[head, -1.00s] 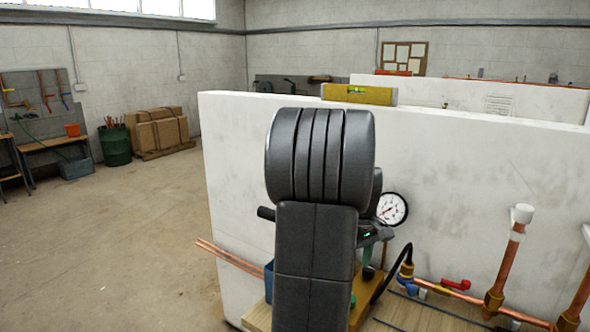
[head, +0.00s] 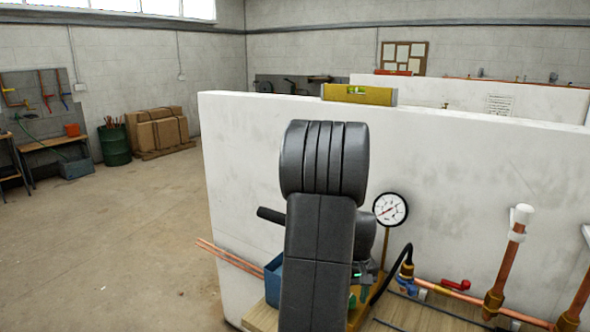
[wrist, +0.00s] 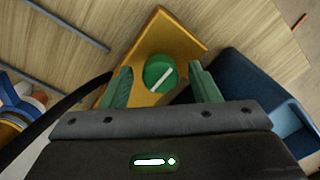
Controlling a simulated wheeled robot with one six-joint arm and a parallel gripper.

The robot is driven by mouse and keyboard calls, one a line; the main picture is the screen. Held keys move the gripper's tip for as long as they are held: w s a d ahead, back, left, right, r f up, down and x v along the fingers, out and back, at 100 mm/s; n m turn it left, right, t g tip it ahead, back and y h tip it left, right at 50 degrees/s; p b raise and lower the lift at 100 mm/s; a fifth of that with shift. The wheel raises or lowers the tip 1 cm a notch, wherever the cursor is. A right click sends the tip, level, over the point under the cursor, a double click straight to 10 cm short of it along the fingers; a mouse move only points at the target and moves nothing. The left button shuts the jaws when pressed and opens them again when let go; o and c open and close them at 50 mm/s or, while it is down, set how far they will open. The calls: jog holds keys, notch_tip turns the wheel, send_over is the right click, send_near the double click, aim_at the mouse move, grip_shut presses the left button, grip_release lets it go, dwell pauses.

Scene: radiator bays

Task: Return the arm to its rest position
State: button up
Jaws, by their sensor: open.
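My arm stands in the middle of the head view and hides most of my gripper there. In the wrist view my gripper (wrist: 162,88) is open, its two green fingers spread apart. A round green knob (wrist: 160,72) with a white mark shows between the fingers, on a yellow block (wrist: 185,38). The fingers do not visibly press on the knob, and I cannot tell the height between them. In the head view a pressure gauge (head: 390,209) stands just right of my arm.
A white partition (head: 460,180) stands behind the bench, with a yellow level (head: 359,94) on top. Copper pipes (head: 505,265) rise at the right. A blue bin (wrist: 245,85) and a black hose (wrist: 65,118) lie close to my gripper. Open floor (head: 120,240) is at the left.

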jog(key=m, duration=0.7)
jog(key=shift+a, duration=0.1)
jog(key=m, duration=0.6)
jog(key=shift+m, duration=0.4)
jog(key=shift+s+r, duration=0.1)
